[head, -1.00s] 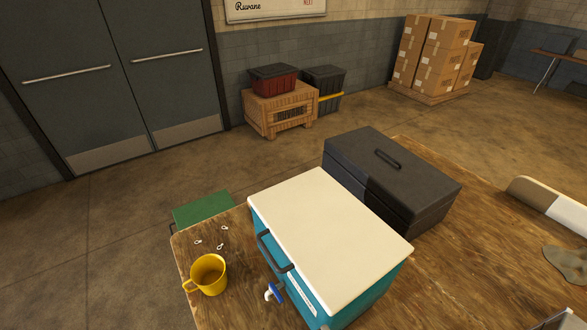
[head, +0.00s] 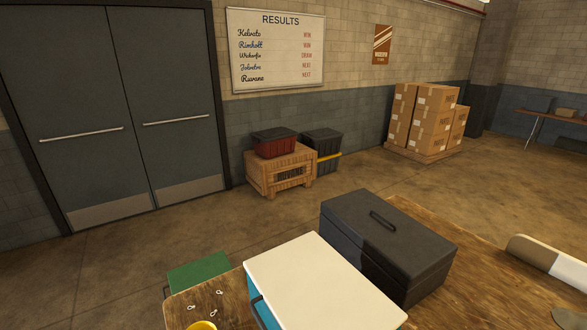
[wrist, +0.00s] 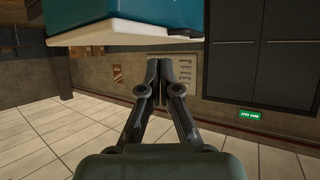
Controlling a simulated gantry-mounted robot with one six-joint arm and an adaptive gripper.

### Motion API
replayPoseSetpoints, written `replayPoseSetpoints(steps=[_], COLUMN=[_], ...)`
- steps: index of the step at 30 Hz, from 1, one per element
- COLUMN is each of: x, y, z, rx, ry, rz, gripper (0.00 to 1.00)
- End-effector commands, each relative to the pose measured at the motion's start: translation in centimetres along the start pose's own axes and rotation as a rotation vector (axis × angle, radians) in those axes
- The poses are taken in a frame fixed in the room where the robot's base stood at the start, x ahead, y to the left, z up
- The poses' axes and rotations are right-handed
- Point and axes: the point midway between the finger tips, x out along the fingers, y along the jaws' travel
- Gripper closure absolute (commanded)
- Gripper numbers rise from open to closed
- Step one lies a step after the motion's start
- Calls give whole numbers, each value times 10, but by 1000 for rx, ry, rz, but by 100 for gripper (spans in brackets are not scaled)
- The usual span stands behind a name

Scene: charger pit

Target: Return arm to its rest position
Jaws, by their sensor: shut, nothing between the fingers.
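My gripper (wrist: 158,88) shows in the wrist view with its two dark fingers together and nothing between them. The wrist view appears upside down. A teal cooler (wrist: 135,18) with a white lid fills its top edge, apart from the fingers. My arm and gripper do not show in the head view. There the cooler's white lid (head: 318,283) is at the bottom centre, closed, with only a bit of its teal side visible.
A black toolbox (head: 405,240) stands behind the cooler on the wooden table (head: 475,280). A yellow mug (head: 202,325) shows only its rim, near small white bits. A green box (head: 198,272) is beyond the table's edge. A crate (head: 281,172) and cartons (head: 425,120) stand by the wall.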

Motion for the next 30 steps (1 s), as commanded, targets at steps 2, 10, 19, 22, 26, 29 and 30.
replayPoseSetpoints(steps=[2,10,19,22,26,29,30], x=[-20,-70,-112,-113,-112,-112,-112], y=[1,2,3,3,3,3,3], z=[-41,-142,-226,-228,-225,-225,-225], rx=[1,3,6,6,6,6,6], ry=[0,-1,-2,-2,-2,-2,-2], rz=[1,3,6,6,6,6,6], gripper=[100,100,100,100,100,100,100])
